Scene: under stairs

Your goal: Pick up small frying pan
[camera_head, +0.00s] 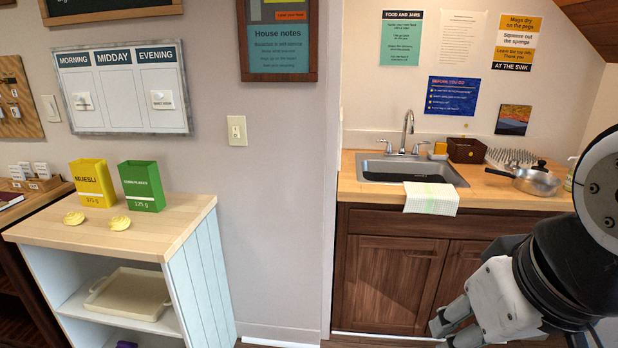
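A small silver pan (537,182) stands on the wooden counter at the right, to the right of the sink. A dark handle points left from it, and a black knob-like part shows at its top. I cannot tell whether the pan has a lid. My gripper (450,328) is at the lower right, in front of the cabinet doors and lower in the picture than the pan. It is apart from the pan and nothing shows in it. Its fingertips point left and down, and the gap between them is not clear.
The sink (410,170) has a tap and a checked towel (431,198) over its front edge. A dish rack (512,157) and a brown box (465,150) stand behind the pan. A shelf unit (190,240) with two cartons is at the left.

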